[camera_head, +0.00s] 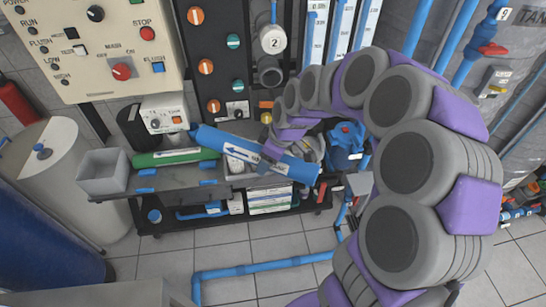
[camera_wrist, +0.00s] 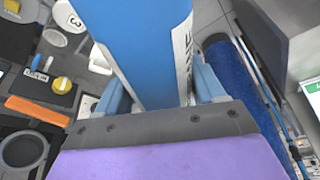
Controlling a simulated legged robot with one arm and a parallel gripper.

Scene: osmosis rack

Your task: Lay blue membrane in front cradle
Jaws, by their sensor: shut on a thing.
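The blue membrane (camera_head: 215,140) is a long blue cylinder with a white arrow label. My gripper (camera_head: 271,152) is shut on it towards its right half and holds it tilted, its left end higher, above the bench. In the wrist view the blue membrane (camera_wrist: 150,45) fills the space between the two fingers of my gripper (camera_wrist: 160,88). Small blue supports, which look like the front cradle (camera_head: 146,189), sit empty at the left front of the grey bench. A green membrane (camera_head: 175,157) lies behind them. The membrane hides part of the bench.
A grey open bin (camera_head: 103,172) stands at the bench's left end. The control panel (camera_head: 95,45) and valve board (camera_head: 215,60) rise behind. A white tank (camera_head: 45,170) is at left. Blue floor piping (camera_head: 260,268) runs in front.

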